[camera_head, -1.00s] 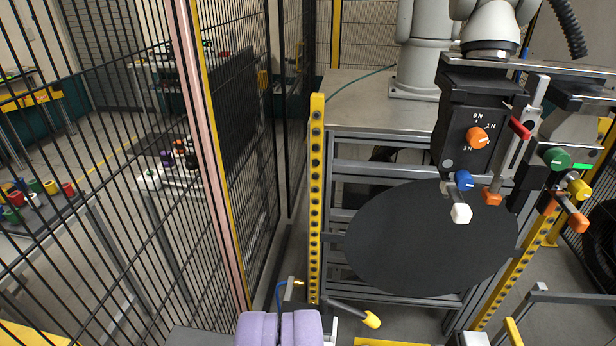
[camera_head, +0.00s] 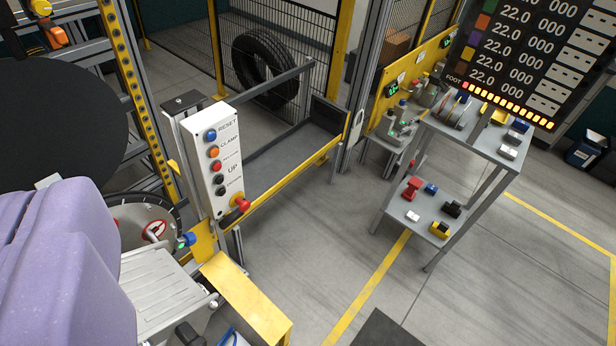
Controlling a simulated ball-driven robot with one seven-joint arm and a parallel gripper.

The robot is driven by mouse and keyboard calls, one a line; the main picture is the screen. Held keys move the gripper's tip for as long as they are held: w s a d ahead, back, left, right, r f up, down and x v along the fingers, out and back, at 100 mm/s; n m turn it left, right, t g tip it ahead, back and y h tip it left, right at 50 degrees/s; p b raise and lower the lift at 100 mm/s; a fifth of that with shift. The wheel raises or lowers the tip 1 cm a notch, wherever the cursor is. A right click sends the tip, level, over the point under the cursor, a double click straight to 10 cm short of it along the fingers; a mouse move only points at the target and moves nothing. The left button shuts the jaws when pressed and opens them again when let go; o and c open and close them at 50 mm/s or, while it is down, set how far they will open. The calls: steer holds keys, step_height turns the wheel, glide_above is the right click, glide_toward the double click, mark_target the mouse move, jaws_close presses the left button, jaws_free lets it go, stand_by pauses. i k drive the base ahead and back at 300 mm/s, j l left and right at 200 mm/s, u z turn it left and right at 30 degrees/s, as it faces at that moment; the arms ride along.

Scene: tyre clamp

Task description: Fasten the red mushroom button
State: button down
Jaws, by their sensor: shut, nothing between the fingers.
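A red mushroom button (camera_head: 242,205) sticks out at the lower right of a white control panel (camera_head: 217,165). Its head points down and toward the right; whether its base is seated tight cannot be told. Above it on the panel is a column of smaller buttons: blue, orange, red and dark ones, with printed labels.
A grey post (camera_head: 182,102) stands behind the panel, and a yellow plate (camera_head: 248,302) lies below it. A tyre (camera_head: 265,69) stands behind mesh fencing. A shelf trolley (camera_head: 487,150) with loose small parts is at right. The floor (camera_head: 310,240) between panel and trolley is clear.

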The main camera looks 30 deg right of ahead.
mark_target(244, 206)
steer(key=z, duration=0.15)
steer(key=k+l, duration=0.15)
steer(key=k, duration=0.25)
steer(key=k+l, duration=0.1)
steer(key=k, duration=0.35)
steer(key=k+l, duration=0.15)
steer(key=k, duration=0.25)
steer(key=i, duration=0.7)
steer(key=i+j+z, duration=0.1)
steer(key=i, duration=0.6)
steer(key=i+j, duration=0.15)
steer(key=i, duration=0.55)
